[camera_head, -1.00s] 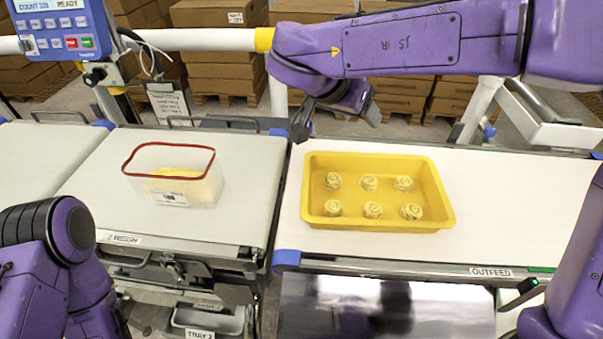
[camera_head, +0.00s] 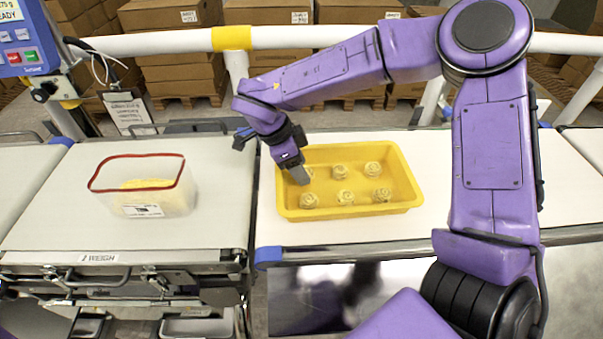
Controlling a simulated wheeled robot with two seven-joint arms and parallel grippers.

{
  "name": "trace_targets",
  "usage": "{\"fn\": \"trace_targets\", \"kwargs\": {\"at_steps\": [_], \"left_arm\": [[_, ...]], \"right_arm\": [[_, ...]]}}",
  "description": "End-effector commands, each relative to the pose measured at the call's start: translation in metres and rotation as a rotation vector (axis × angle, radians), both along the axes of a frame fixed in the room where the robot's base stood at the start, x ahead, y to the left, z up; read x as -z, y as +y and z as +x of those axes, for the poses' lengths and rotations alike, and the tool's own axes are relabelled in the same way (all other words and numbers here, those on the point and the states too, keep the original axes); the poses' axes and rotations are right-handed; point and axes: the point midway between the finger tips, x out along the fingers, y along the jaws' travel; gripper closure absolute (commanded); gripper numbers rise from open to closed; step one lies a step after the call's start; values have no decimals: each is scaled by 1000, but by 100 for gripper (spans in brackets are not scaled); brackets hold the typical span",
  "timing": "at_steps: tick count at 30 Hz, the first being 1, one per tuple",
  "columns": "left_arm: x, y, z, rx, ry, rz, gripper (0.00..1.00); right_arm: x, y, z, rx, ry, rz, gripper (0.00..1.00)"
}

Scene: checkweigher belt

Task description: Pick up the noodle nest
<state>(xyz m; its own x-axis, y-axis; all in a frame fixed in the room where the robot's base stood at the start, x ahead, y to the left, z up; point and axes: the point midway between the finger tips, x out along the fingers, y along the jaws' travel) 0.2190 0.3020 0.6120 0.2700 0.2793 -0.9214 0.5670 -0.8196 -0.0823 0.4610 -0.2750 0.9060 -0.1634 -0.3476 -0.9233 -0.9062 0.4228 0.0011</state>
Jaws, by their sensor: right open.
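Several pale, coiled noodle nests sit in two rows of three in a yellow tray (camera_head: 403,207). My right gripper (camera_head: 300,179) is open and points down over the tray's back left corner. It is at the back left nest (camera_head: 310,172) and partly hides it; I cannot tell whether it touches it. The other back nests (camera_head: 340,171) and the front nests (camera_head: 309,200) are clear of the gripper. My left gripper is not in view.
A clear tub (camera_head: 170,198) with a red rim and yellow contents stands on the weigh belt (camera_head: 60,215) at left. The tray rests on the white outfeed belt (camera_head: 460,215). A blue weigh display (camera_head: 20,40) stands at the upper left.

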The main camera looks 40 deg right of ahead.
Motion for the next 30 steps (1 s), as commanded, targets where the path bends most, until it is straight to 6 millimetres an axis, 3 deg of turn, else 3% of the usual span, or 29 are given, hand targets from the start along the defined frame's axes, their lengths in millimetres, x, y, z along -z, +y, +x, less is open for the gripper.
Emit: {"fn": "trace_targets", "kwargs": {"at_steps": [8, 9, 12, 23, 26, 30], "left_arm": [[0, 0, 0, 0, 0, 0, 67], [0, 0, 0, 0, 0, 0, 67], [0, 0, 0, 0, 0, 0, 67], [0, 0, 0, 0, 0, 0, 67], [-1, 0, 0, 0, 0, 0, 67], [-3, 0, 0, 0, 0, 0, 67]], "right_arm": [[10, -5, -2, 1, -2, 0, 46], [10, -5, -2, 1, -2, 0, 49], [10, -4, -2, 1, -2, 0, 82], [6, -4, -1, 0, -3, 0, 82], [-4, -4, -1, 1, -4, -1, 82], [-33, -4, -1, 1, -8, 0, 82]]}}
